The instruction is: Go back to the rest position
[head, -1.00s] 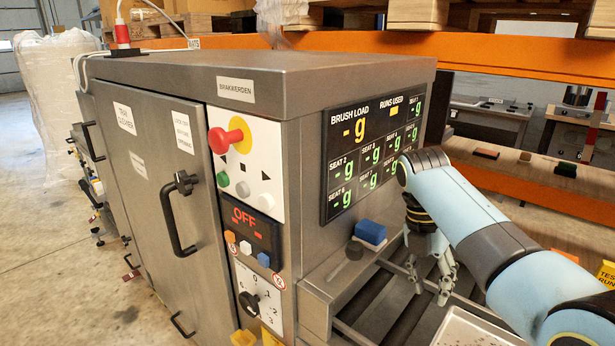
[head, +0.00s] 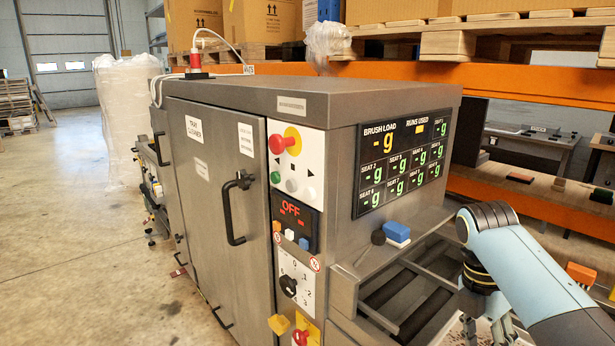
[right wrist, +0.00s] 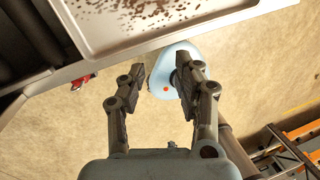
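My right arm comes in from the right edge in the head view. Its gripper (head: 487,330) hangs low beside the machine's slatted shelf, its fingertips close to the bottom edge of the picture. In the right wrist view the right gripper (right wrist: 160,75) is open, its two fingers apart with nothing held between them. My left gripper is in neither view.
The tray cleaner (head: 215,187) stands in the middle with its door closed and its display reading OFF. A blue-and-white block (head: 397,232) sits on its side ledge. A speckled tray (right wrist: 88,46) lies just beyond the right fingers. Open floor (head: 80,230) lies at left.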

